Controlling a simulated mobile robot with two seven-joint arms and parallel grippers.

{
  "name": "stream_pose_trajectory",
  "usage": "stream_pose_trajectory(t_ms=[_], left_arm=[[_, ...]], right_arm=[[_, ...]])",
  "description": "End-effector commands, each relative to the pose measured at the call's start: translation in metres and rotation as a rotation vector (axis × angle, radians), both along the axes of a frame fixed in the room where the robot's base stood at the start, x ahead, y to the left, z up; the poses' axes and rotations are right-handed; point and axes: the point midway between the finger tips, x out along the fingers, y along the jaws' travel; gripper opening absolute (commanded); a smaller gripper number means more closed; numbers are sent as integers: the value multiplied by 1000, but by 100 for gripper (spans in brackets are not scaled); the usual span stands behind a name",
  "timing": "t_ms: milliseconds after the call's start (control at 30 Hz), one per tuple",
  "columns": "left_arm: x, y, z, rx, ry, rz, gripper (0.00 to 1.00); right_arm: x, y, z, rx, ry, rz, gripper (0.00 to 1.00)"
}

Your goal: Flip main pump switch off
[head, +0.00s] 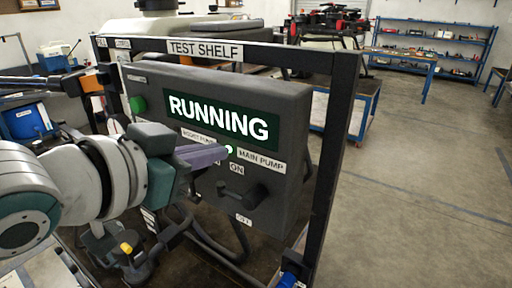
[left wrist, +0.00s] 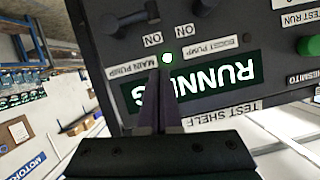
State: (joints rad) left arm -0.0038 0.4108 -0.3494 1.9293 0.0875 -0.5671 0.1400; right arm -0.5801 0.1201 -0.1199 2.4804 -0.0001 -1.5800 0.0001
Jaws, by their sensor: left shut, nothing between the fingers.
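The main pump switch (head: 256,196) is a black handle low on the dark control panel (head: 290,100), below the MAIN PUMP label (head: 262,160). ON is printed above it and OFF below; I cannot tell its exact setting. In the left wrist view the panel is upside down and the switch (left wrist: 124,20) is at the top. The green RUNNING display (head: 222,119) is lit, and a small lamp (left wrist: 167,58) glows by the label. My left gripper (head: 222,152) is shut and empty, its tips in front of the panel near the lamp, above the switch. It partly hides the boost pump area.
A black frame post (head: 333,150) of the test shelf stands right of the panel. A green button (head: 138,104) is at the panel's upper left. Hoses (head: 215,245) hang below. The floor (head: 420,200) at right is clear.

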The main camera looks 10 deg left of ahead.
Motion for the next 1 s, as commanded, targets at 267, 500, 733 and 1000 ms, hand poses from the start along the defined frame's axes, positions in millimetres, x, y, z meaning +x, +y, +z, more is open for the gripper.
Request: stream_pose_trajectory(t_ms=[267, 500, 733, 1000], left_arm=[[8, 3, -34, 1, 3, 0, 0], [7, 5, -43, 1, 0, -1, 0], [7, 5, -43, 1, 0, -1, 0], [7, 4, -45, -31, 12, -1, 0]], right_arm=[[0, 0, 1, 0, 0, 0, 0], [0, 0, 1, 0, 0, 0, 0], [0, 0, 1, 0, 0, 0, 0], [0, 0, 1, 0, 0, 0, 0]])
